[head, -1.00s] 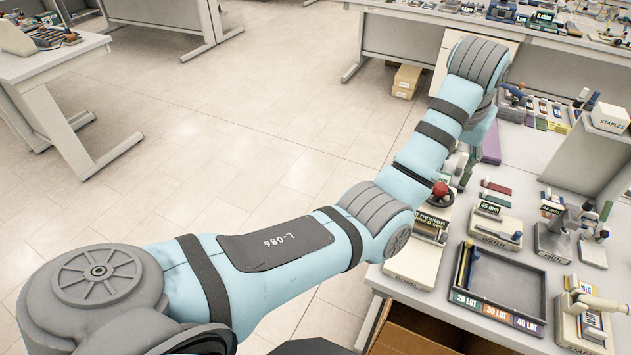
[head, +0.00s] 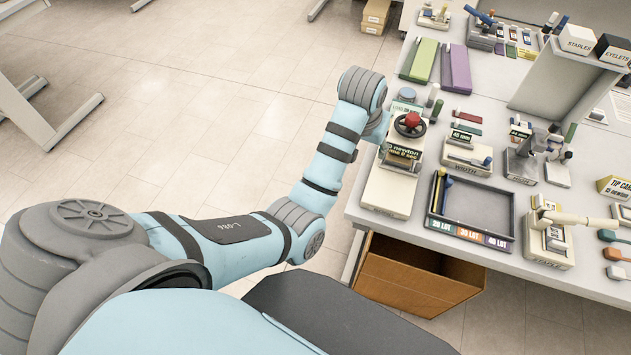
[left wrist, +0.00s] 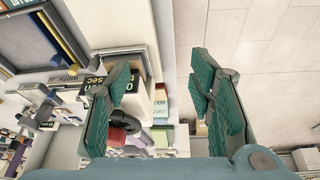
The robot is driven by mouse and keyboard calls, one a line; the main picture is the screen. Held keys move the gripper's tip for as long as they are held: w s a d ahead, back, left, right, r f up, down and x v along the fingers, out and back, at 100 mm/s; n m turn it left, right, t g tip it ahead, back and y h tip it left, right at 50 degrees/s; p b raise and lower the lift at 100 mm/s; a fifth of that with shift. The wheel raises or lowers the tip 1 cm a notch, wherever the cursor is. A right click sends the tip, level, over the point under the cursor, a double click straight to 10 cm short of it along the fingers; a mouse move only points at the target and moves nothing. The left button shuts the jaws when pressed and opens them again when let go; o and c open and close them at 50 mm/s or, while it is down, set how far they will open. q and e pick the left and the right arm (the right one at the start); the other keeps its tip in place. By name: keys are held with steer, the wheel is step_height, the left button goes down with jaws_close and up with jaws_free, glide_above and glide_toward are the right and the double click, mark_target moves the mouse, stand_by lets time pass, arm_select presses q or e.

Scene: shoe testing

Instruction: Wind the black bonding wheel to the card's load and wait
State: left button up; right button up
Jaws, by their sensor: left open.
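The bonding station (head: 385,190) is a pale block at the bench's left edge. Its black wheel (head: 410,125) has a red centre, and a dark display (head: 401,160) in front reads what looks like 10 newton, min 6 sec. A small card (head: 404,107) stands behind the wheel; in the left wrist view a card (left wrist: 159,108) shows the words load and hold. My left gripper (left wrist: 162,70) is open and empty, with the wheel (left wrist: 126,122) and display beside its left finger. In the head view its fingers are hidden by my wrist, left of the wheel. My right gripper is not in view.
A dark tray (head: 471,208) with lot labels lies right of the station, with a width gauge (head: 467,155) behind it. A stapler (head: 549,240) stands farther right. An open cardboard box (head: 418,283) sits below the bench edge. Floor left of the bench is clear.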

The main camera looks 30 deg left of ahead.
arm_select(q)
steer(key=s+a+f+b, duration=0.1)
steer(key=s+a+f, duration=0.1)
steer(key=s+f, duration=0.4)
steer(key=s+a+f+b, duration=0.2)
steer(key=s+f, duration=0.4)
steer(key=f, duration=0.8)
steer(key=shift+s+a+g+y, duration=0.3)
steer(key=shift+s+a, duration=0.1)
steer(key=shift+a, duration=0.35)
steer(key=shift+f, duration=0.1)
